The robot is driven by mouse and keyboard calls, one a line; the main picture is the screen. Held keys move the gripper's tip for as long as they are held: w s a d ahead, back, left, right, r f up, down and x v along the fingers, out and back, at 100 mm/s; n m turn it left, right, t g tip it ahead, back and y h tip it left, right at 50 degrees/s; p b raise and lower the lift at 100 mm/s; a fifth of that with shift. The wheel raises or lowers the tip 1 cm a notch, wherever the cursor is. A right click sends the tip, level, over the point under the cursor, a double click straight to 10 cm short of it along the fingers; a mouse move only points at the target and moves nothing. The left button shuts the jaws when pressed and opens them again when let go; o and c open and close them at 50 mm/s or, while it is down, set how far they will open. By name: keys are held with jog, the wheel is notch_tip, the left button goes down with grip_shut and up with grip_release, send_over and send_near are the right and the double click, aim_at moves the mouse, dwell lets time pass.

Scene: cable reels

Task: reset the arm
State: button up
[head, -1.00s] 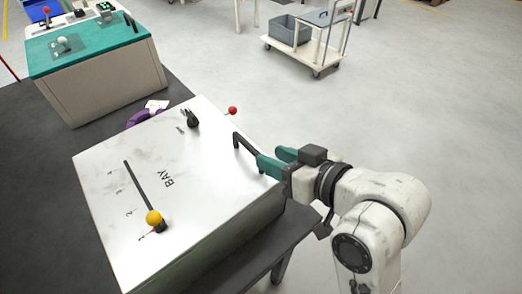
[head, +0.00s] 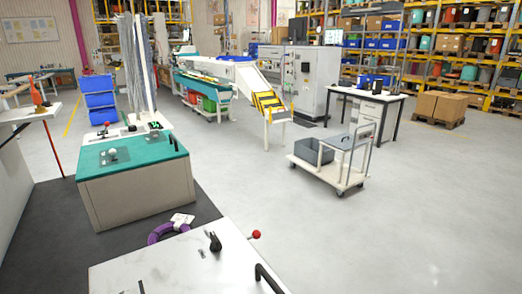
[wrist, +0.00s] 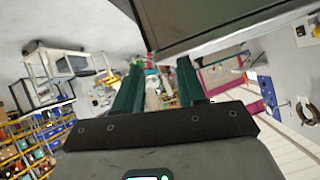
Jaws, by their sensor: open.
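My gripper (wrist: 158,85) shows in the wrist view with its two green fingers apart and nothing between them. It is out of the head view. In the wrist view a large dark panel with a pale edge (wrist: 205,22) lies above and to the right of the fingers; I cannot tell how close it is. In the head view the white marbled box (head: 165,262) is at the bottom, with a black handle (head: 268,278), a black knob (head: 215,241) and a red ball lever (head: 256,234).
A teal-topped box (head: 130,153) and a purple cable coil (head: 168,231) are on the dark table (head: 60,245). A trolley with a grey bin (head: 312,151) stands on the floor. Shelves and machines stand behind.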

jog(key=s+d+f+m+g+h, duration=0.2)
jog(key=s+d+f+g+h, duration=0.1)
jog(key=s+d+f, duration=0.4)
jog(key=s+d+f+m+g+h, duration=0.2)
jog(key=s+d+f+g, duration=0.3)
jog(key=s+f, duration=0.9)
jog(key=d+h, duration=0.1)
jog(key=d, duration=0.1)
jog(key=shift+s+d+f+g, duration=0.15)
jog(key=shift+s+d+g, duration=0.2)
jog(key=shift+d+g, duration=0.05)
